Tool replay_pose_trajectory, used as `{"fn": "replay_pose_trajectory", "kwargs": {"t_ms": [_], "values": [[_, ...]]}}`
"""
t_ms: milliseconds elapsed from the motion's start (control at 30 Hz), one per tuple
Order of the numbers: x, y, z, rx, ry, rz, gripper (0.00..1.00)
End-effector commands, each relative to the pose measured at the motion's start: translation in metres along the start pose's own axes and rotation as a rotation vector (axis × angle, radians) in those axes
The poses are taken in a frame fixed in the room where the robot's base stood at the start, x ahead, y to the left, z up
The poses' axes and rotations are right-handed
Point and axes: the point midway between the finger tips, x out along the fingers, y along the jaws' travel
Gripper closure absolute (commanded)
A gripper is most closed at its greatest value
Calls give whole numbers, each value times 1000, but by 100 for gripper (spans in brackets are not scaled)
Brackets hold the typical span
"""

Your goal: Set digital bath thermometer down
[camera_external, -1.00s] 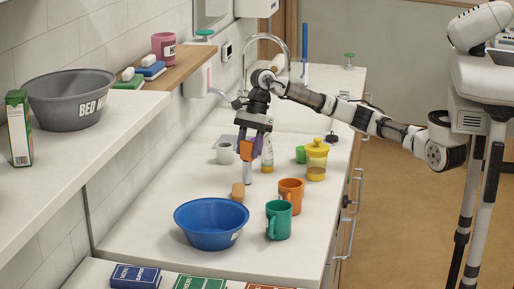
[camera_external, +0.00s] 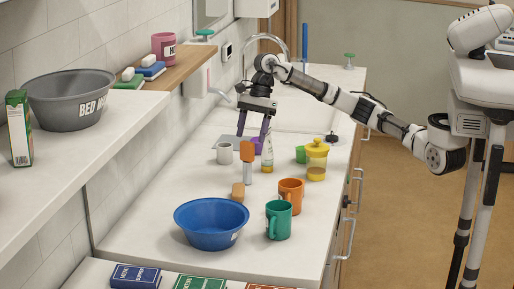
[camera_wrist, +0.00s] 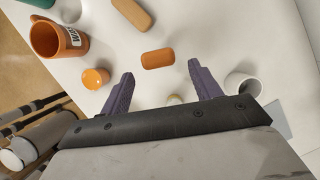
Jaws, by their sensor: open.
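The digital bath thermometer (camera_external: 247,169) has an orange top and a grey lower part. It stands upright on the white counter (camera_external: 160,220), left of the orange mug. Its orange top shows in the wrist view (camera_wrist: 158,58), just beyond the gap between the fingertips. My gripper (camera_external: 252,138), with purple fingers, is open and empty just above the thermometer's top. Both fingers also show spread apart in the wrist view (camera_wrist: 161,71). I see no contact between the fingers and the thermometer.
A tan block (camera_external: 238,191) and a blue basin (camera_external: 211,224) lie in front. An orange mug (camera_external: 291,194), teal mug (camera_external: 279,220) and yellow-lidded jar (camera_external: 316,160) stand right. A white cup (camera_external: 224,153) is left; a bottle (camera_external: 267,157) stands close behind.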

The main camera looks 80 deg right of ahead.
Motion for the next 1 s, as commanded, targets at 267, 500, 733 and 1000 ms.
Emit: {"fn": "replay_pose_trajectory", "kwargs": {"t_ms": [267, 500, 733, 1000], "values": [[-54, 0, 0, 0, 1, -2, 37], [-70, 0, 0, -2, 0, 0, 37], [-71, 0, 0, -2, 0, 1, 37], [-70, 0, 0, -1, 0, 1, 37]]}}
